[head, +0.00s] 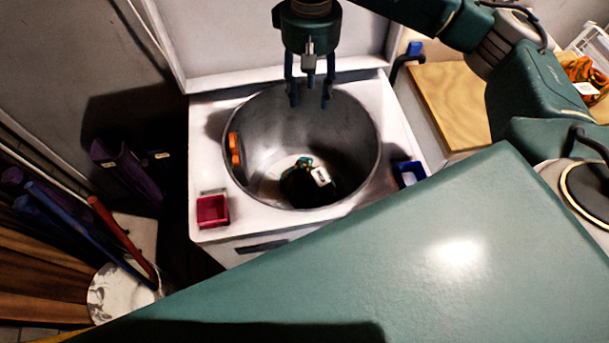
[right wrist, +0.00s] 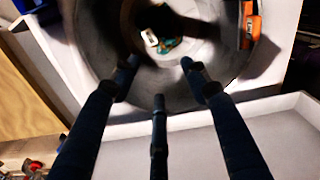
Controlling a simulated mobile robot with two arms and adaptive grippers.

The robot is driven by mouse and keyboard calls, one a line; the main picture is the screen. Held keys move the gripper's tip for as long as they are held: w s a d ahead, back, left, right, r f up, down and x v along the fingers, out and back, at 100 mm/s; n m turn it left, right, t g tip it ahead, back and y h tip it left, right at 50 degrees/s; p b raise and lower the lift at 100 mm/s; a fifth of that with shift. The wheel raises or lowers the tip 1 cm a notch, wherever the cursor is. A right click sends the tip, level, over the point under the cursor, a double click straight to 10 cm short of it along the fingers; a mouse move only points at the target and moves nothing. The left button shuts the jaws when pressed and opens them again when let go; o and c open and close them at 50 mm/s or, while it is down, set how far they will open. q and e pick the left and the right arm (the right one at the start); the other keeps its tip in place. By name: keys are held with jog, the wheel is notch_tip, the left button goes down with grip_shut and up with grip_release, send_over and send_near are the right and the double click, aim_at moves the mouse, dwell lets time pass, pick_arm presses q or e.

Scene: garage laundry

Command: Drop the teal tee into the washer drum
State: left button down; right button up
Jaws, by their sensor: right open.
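The washer drum (head: 343,135) is an open grey metal tub set in a white washer top. A small teal bundle with a white label, which looks like the teal tee (head: 306,177), lies at the bottom of the drum, partly in dark shadow. It also shows in the right wrist view (right wrist: 168,46). My right gripper (head: 310,98) is open and empty above the back part of the drum opening, fingers pointing down, apart from the bundle. Its fingers also show in the right wrist view (right wrist: 158,80). My left gripper is out of view.
An orange item (head: 235,149) is on the drum's left inner wall. A red tray (head: 212,209) and a blue tray (head: 409,173) sit on the washer top. The raised lid (head: 270,40) stands behind. A wooden board (head: 450,104) and a basket with orange cloth (head: 584,78) are at right.

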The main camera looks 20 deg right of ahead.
jog(key=shift+r, duration=2.3)
